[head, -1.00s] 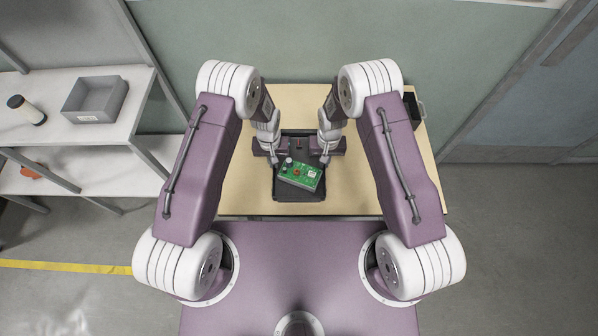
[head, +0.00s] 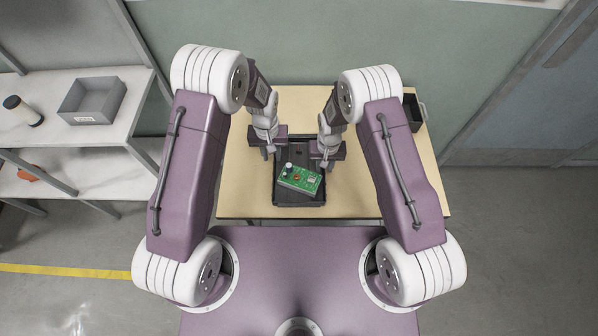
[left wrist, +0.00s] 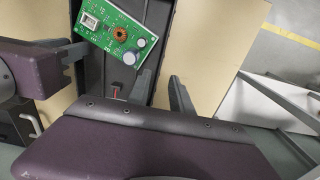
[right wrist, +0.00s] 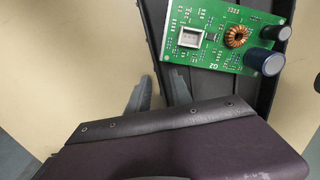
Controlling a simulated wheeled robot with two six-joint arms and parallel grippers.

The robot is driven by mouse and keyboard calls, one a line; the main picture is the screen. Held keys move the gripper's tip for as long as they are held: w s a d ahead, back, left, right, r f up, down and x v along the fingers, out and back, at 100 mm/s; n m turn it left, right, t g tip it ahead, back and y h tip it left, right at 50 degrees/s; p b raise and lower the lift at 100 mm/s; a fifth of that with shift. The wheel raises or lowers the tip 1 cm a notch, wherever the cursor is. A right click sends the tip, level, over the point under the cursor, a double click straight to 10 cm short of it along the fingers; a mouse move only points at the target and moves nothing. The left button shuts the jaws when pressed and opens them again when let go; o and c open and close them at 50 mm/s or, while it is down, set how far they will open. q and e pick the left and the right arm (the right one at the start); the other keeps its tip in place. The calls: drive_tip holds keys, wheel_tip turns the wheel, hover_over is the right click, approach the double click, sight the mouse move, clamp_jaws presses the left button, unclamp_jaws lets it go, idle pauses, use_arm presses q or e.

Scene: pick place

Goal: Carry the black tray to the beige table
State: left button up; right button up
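The black tray (head: 312,200) rests on the beige table (head: 240,190), and a green circuit board (head: 300,179) lies askew in it. My left gripper (head: 271,152) is at the tray's left wall. In the left wrist view its fingers (left wrist: 146,90) are spread wide, one over the tray's inside and one outside it, with the wall (left wrist: 160,55) between them. My right gripper (head: 325,160) is at the right wall.
A small dark bin (head: 412,112) stands at the table's back right. A white shelf unit (head: 55,135) on the left holds a grey bin (head: 92,100) and a dark-capped cylinder (head: 22,110). The table is clear on both sides of the tray.

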use_arm(q)
wheel_tip(320, 180, up, 4)
drive_tip(key=shift+f, duration=0.25)
use_arm(e)
wheel_tip(320, 180, up, 12)
idle(0.6)
